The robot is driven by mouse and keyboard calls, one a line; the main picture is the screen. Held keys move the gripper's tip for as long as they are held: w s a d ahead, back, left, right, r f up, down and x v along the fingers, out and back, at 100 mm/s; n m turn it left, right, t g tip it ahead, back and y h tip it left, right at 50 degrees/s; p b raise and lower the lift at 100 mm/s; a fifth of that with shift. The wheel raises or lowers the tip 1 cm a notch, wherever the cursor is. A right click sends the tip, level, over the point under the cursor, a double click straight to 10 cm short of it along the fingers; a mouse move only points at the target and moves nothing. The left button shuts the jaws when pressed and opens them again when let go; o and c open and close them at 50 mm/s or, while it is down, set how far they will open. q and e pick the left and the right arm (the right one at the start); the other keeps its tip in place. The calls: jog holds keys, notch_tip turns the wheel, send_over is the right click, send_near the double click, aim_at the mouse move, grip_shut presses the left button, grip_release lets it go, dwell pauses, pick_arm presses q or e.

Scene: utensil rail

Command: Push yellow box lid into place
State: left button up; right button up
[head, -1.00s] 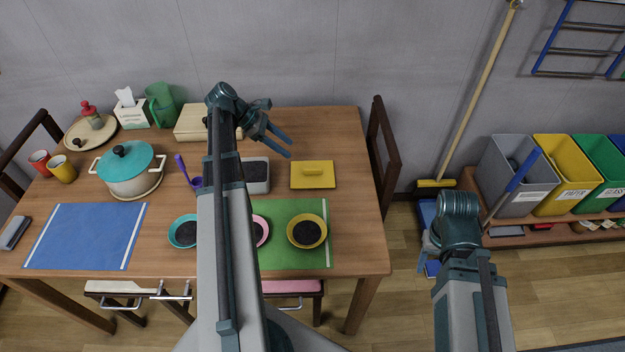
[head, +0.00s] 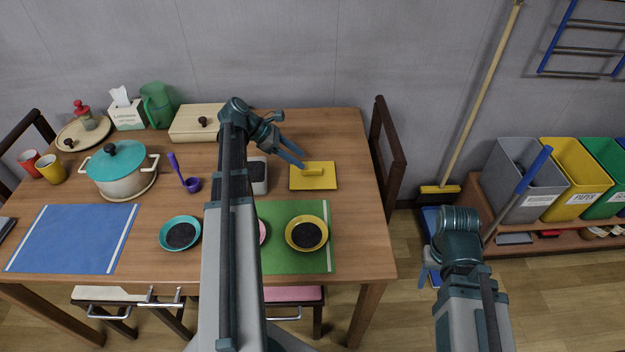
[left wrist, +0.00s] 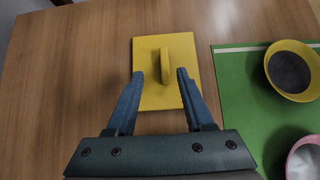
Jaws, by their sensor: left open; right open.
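The yellow box lid (head: 326,177) is a flat square with a raised bar handle, lying at the right part of the wooden table. In the left wrist view the lid (left wrist: 151,48) lies ahead, with its handle roughly between the fingertips. My left gripper (head: 297,158) is open and empty, above the lid's left side; its fingers (left wrist: 161,80) reach over the near part of the lid. Whether a box is under the lid cannot be told. My right gripper (head: 430,274) is off the table to the right, low, partly hidden behind its own arm.
A grey container (head: 258,184) stands left of the lid, partly behind my left arm. A green mat (head: 285,262) with a yellow bowl (head: 306,246) lies in front. A wooden box (head: 186,123) and a teal-lidded pot (head: 126,184) are further left. A chair (head: 388,150) borders the table's right edge.

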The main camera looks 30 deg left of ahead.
aim_at(311, 168)
pick_arm(q)
jog(key=shift+d, duration=0.1)
jog(key=b+x, duration=0.2)
jog(key=x, duration=0.1)
jog(key=b+x, duration=0.2)
jog(key=shift+s+f, duration=0.15)
jog(key=shift+s, duration=0.25)
jog(key=shift+w+d, duration=0.1)
jog(key=shift+w, duration=0.05)
grip_shut()
